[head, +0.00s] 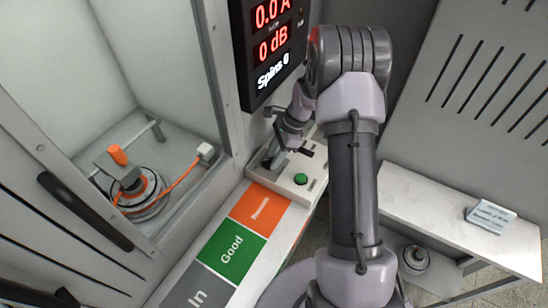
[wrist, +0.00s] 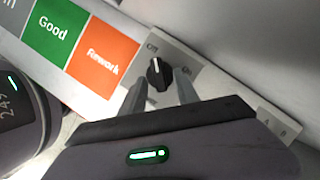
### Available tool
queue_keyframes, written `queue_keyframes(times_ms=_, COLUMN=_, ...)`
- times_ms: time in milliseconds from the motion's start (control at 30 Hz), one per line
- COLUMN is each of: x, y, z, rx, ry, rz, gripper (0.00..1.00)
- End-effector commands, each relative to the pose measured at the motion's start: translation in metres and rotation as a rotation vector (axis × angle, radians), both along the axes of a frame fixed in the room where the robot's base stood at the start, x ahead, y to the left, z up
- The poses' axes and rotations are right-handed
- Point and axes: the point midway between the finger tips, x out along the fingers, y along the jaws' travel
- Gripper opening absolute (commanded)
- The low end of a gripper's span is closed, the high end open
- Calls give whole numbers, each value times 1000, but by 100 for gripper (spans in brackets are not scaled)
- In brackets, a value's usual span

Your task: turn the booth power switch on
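The booth power switch is a black rotary knob (wrist: 158,74) on a pale panel in the wrist view, with an "Off" label at its upper left and an "On" label to its right. Its light pointer mark faces up, nearer the Off label. My gripper (wrist: 162,80) is open, with one finger on each side of the knob; whether the fingers touch it I cannot tell. In the head view my gripper (head: 276,150) is low over the control box (head: 290,190), and it largely hides the knob. The display (head: 272,45) reads 0.0 A, 0 dB and Spins 0.
A green button (head: 300,179) sits on the control box near my gripper. Rework (head: 260,207), Good (head: 231,250) and In mats lie in front. A hub motor (head: 150,190) with an orange cable is inside the booth at left. A white side table (head: 440,205) stands at right.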

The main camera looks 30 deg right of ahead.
Motion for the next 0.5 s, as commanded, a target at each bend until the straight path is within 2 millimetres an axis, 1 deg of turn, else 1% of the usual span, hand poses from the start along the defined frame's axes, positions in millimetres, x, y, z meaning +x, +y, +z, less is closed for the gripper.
queue_keyframes(times_ms=100, x=0, y=0, z=1, rx=0, ry=0, rz=0, gripper=37)
queue_keyframes(times_ms=133, x=0, y=0, z=1, rx=0, ry=0, rz=1, gripper=35)
queue_keyframes(times_ms=267, x=0, y=0, z=1, rx=0, ry=0, rz=1, gripper=10)
queue_keyframes(times_ms=300, x=0, y=0, z=1, rx=0, ry=0, rz=1, gripper=2)
queue_keyframes(times_ms=333, x=0, y=0, z=1, rx=0, ry=0, rz=1, gripper=0)
queue_keyframes(times_ms=500, x=0, y=0, z=1, rx=0, ry=0, rz=0, gripper=0)
